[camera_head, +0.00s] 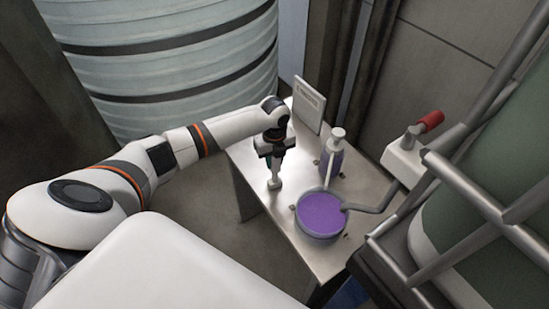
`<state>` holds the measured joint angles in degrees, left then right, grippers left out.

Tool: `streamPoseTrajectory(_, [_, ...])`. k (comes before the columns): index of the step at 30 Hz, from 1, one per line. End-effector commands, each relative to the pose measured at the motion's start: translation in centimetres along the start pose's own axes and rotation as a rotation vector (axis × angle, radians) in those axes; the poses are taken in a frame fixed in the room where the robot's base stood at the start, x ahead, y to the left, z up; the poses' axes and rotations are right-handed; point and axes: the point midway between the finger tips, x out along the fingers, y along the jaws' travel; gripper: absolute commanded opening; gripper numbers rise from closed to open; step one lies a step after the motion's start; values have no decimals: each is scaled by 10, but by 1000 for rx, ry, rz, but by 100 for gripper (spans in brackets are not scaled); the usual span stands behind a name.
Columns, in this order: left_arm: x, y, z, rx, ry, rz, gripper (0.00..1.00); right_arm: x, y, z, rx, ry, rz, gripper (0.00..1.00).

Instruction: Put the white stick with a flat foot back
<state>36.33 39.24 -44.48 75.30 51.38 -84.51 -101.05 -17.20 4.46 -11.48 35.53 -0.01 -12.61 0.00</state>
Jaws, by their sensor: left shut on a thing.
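My left gripper (271,153) comes in from the left over the metal table (248,160). It is shut on the white stick with a flat foot (275,181). The stick hangs roughly upright below the fingers with its foot down. Its upper part is hidden by the gripper. I cannot tell whether the foot touches the table or is a little above it. My right gripper is not in view.
A bowl of purple liquid (320,214) stands at the front of the table, with a grey pipe (377,205) reaching it. A glass vessel with purple liquid (330,164) stands behind it. A white sign (309,103) stands at the back. A red-handled valve (430,121) is right.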

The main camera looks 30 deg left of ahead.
Motion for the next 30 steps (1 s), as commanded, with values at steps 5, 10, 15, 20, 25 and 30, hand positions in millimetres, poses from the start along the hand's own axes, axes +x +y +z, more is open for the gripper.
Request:
streamPoseTrajectory(5, [3,0,0,0,0,0,0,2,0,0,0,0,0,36])
streamPoseTrajectory(10, [3,0,0,0,0,0,45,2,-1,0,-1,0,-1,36])
streamPoseTrajectory(15, [4,0,0,0,0,0,54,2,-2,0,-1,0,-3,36])
streamPoseTrajectory(20, [4,0,0,0,0,-1,54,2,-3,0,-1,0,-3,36])
streamPoseTrajectory(25, [3,0,0,0,0,0,54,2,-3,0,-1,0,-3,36])
streamPoseTrajectory(30, [-13,0,-1,0,2,2,54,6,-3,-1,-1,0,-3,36])
